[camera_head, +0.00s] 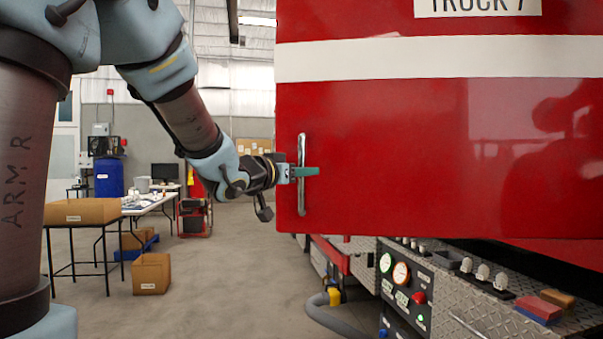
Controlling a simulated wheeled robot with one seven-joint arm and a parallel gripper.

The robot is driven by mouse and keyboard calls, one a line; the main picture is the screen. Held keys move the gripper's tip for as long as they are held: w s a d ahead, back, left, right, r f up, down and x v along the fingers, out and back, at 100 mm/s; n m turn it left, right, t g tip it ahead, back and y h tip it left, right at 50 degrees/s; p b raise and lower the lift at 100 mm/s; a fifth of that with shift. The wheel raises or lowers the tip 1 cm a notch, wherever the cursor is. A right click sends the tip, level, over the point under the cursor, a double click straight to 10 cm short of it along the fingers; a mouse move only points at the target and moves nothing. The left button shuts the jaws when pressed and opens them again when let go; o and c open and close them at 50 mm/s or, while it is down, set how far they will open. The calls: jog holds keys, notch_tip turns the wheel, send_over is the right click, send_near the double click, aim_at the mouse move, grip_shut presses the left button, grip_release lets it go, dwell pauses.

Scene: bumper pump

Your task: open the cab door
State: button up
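The red cab door (400,140) with a white stripe fills the upper right of the head view. Its lower edge hangs in front of the pump area; I cannot tell how far it stands open. A vertical silver handle (302,202) is near the door's left edge. My gripper (306,171) reaches in from the left, with its teal fingers lying across the middle of the handle. The handle shows above and below the fingers. The gap between the fingers is hidden, so I cannot tell whether they are closed on the bar.
Below the door are a pump panel (402,283) with gauges, a diamond-plate bumper (480,305) and a grey hose (335,318). At left stand a folding table (150,204), a blue barrel (109,178) and cardboard boxes (151,273). The floor between is clear.

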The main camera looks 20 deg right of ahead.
jog(key=o, duration=0.3)
jog(key=shift+a, duration=0.1)
jog(key=b+v, duration=0.1)
jog(key=v, duration=0.9)
jog(key=shift+s+a+b, duration=0.25)
jog(key=shift+b, duration=0.15)
jog(key=shift+f, duration=0.1)
